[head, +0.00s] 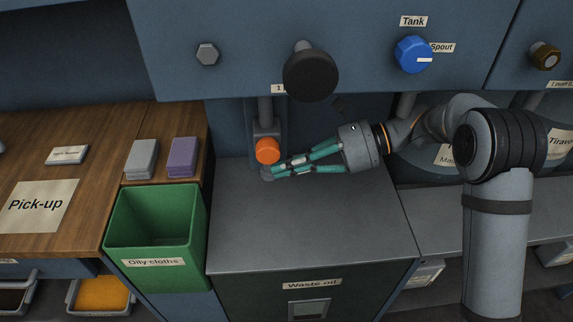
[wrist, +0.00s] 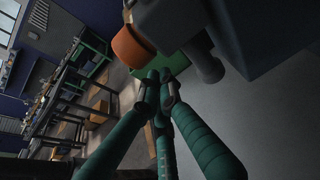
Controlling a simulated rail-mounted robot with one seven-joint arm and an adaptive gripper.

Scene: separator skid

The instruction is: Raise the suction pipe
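A grey vertical pipe (head: 265,108) comes down from the blue panel to a grey block. I take it to be the suction pipe, but no label on it is readable. An orange round knob (head: 268,150) is on the block's front; it also shows in the wrist view (wrist: 131,47). My gripper (head: 268,173) has teal fingers reaching left, with the tips just below the orange knob. In the wrist view the fingertips (wrist: 157,82) are drawn together, with nothing visible held between them. Contact between the tips and the knob or block cannot be told.
A black round knob (head: 311,74) juts from the panel above. A blue Spout knob (head: 413,55) is to its right. The grey top of the Waste oil cabinet (head: 310,235) is clear. A green Oily cloths bin (head: 155,258) stands left, beside the wooden Pick-up bench (head: 85,165).

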